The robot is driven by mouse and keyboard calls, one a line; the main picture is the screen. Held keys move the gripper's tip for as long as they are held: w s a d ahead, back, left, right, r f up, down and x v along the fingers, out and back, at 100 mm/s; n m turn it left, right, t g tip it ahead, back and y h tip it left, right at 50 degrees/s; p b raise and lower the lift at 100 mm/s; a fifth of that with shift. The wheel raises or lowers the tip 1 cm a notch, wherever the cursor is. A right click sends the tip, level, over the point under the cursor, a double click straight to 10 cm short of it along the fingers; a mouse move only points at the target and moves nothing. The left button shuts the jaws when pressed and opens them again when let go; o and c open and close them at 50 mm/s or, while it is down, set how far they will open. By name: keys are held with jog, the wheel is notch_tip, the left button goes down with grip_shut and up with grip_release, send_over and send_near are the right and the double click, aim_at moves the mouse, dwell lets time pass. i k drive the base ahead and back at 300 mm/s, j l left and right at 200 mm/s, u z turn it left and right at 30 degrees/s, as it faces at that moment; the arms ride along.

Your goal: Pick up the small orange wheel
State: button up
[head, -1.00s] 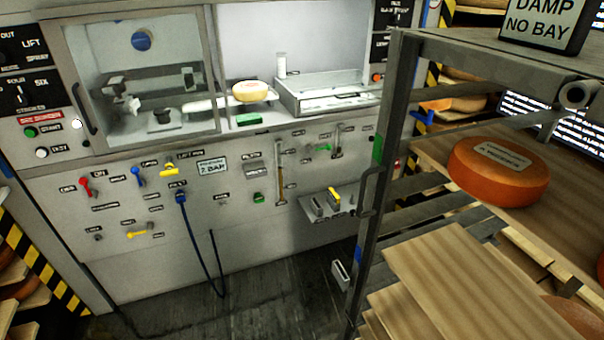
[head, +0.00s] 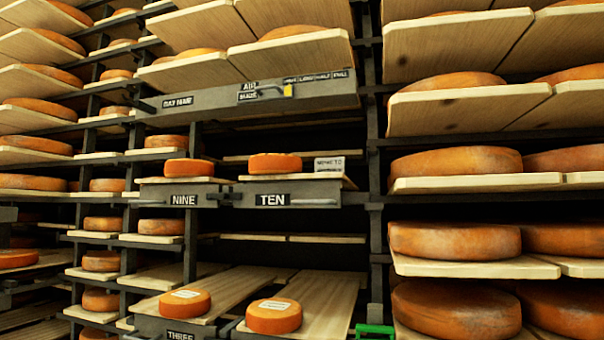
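Several small orange wheels are in the head view, and I cannot tell which one the task names. One small wheel (head: 190,168) sits on the board above the NINE label, and another (head: 275,164) sits above the TEN label. Lower down, a small wheel with a paper label (head: 185,304) lies on a board above the THREE label. A second labelled small wheel (head: 274,318) lies on the board to its right. My gripper is not in view.
Large wheels (head: 455,240) fill the right rack, and more wheels (head: 40,147) fill the left racks. A small white sign (head: 329,164) stands right of the TEN wheel. A green object (head: 374,330) shows at the bottom edge.

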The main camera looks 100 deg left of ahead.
aim_at(264, 164)
jog(key=u, duration=2.65)
